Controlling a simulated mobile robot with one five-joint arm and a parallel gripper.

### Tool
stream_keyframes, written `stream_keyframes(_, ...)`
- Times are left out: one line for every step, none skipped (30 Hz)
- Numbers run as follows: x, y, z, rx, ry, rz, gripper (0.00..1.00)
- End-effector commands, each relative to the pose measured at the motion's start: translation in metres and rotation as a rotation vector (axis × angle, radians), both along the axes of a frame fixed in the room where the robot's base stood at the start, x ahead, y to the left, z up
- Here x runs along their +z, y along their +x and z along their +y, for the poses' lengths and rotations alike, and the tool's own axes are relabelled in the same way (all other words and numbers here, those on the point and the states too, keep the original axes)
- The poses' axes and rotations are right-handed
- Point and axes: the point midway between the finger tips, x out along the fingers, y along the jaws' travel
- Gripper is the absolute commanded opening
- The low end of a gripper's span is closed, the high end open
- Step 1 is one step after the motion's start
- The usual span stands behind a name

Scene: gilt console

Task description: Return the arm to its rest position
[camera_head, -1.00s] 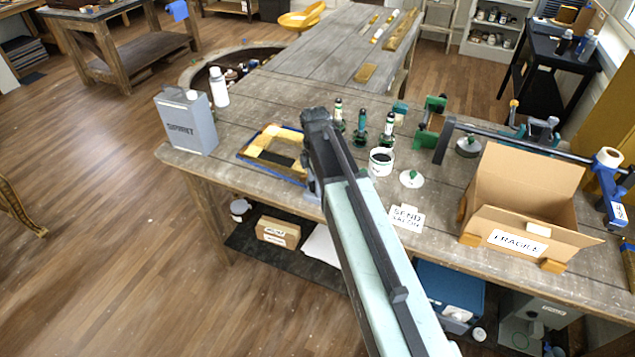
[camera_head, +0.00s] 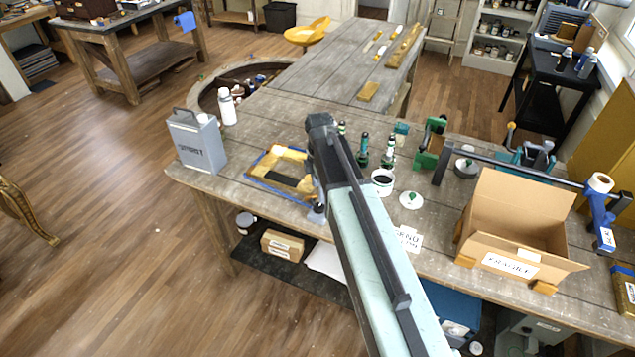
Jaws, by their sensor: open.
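My arm reaches from the bottom of the head view up over the workbench (camera_head: 240,135). Its end, my gripper (camera_head: 318,205), is beside the right side of a yellow frame with a blue edge (camera_head: 262,160) that lies on the bench. The fingers point down and are mostly hidden behind the arm's end, so the gap between them hardly shows. I see nothing held in them.
A grey can (camera_head: 198,142) and a white bottle (camera_head: 227,107) stand at left. Right of my arm are green-capped bottles (camera_head: 362,150), a white pot (camera_head: 382,188), a white lid (camera_head: 411,200), a clamp (camera_head: 520,165) and an open cardboard box (camera_head: 515,235).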

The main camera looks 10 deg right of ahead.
Motion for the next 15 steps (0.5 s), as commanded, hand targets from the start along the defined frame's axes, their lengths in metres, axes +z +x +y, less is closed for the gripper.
stream_keyframes(0.0,0.0,0.0,0.0,0.0,0.0,0.59)
stream_keyframes(0.0,0.0,0.0,0.0,0.0,0.0,0.59)
stream_keyframes(0.0,0.0,0.0,0.0,0.0,0.0,0.59)
stream_keyframes(0.0,0.0,0.0,0.0,0.0,0.0,0.59)
stream_keyframes(0.0,0.0,0.0,-0.001,0.0,0.0,0.59)
stream_keyframes(-0.002,-0.002,0.0,-0.015,0.0,0.0,0.59)
stream_keyframes(-0.004,-0.005,0.0,-0.038,0.0,0.0,0.59)
stream_keyframes(-0.008,-0.009,-0.001,-0.076,0.0,0.0,0.59)
stream_keyframes(-0.014,-0.017,-0.001,-0.15,0.0,0.0,0.59)
stream_keyframes(-0.02,-0.024,-0.002,-0.225,-0.001,0.0,0.59)
stream_keyframes(-0.027,-0.033,-0.003,-0.314,-0.001,0.0,0.59)
stream_keyframes(-0.036,-0.045,-0.004,-0.448,-0.001,-0.002,0.59)
stream_keyframes(-0.043,-0.055,-0.004,-0.558,-0.001,-0.002,0.59)
stream_keyframes(-0.049,-0.065,-0.005,-0.672,-0.001,-0.002,0.59)
stream_keyframes(-0.058,-0.078,-0.006,-0.821,-0.001,-0.002,0.59)
